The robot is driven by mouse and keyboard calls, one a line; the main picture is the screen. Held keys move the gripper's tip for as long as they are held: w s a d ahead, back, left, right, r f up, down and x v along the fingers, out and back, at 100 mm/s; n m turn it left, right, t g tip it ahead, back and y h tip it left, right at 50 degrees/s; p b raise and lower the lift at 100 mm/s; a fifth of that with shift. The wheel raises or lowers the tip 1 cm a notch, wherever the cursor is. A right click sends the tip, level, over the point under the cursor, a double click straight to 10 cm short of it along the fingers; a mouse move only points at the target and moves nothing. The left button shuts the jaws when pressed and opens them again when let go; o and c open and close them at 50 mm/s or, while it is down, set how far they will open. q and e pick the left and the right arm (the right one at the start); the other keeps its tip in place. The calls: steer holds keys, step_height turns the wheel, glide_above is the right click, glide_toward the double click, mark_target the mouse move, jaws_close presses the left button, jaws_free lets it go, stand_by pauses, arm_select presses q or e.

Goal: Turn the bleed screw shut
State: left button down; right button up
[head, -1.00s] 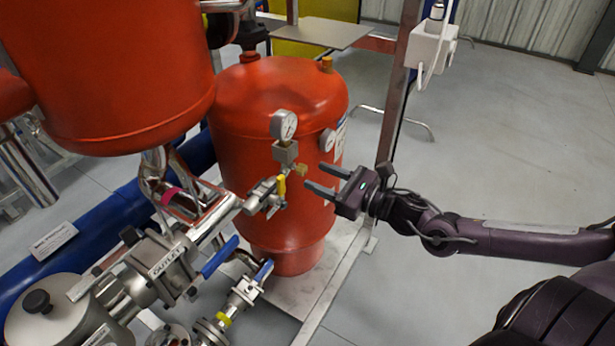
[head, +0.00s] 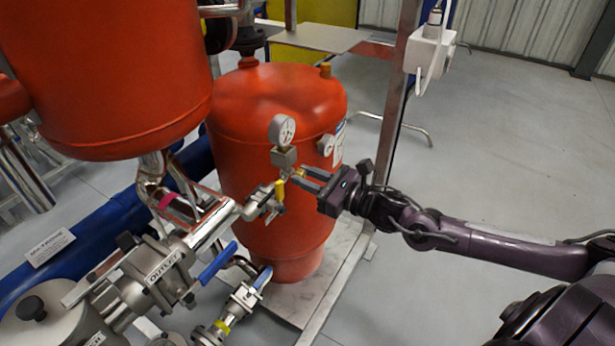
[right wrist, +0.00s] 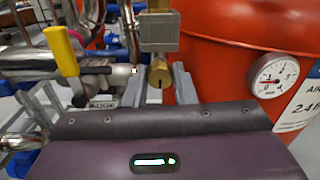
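The bleed screw is a small brass knob with a slot (right wrist: 160,75), below the grey gauge block (right wrist: 159,32) in the right wrist view. In the head view the brass (head: 297,171) is partly hidden by my right gripper (head: 299,177). That gripper's fingers are apart, one on each side of the knob, with the knob between the fingertips (right wrist: 162,88). I cannot tell whether either finger touches it. My left gripper is not in view.
A yellow-handled valve (right wrist: 62,52) sits just left of the fingers. A pressure gauge (head: 282,129) stands above the block. The red tank (head: 265,210) is close behind, with a second dial (right wrist: 275,77). A steel post (head: 392,120) stands behind my right arm.

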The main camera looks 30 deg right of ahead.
steer(key=c, duration=0.3)
steer(key=shift+c, duration=0.2)
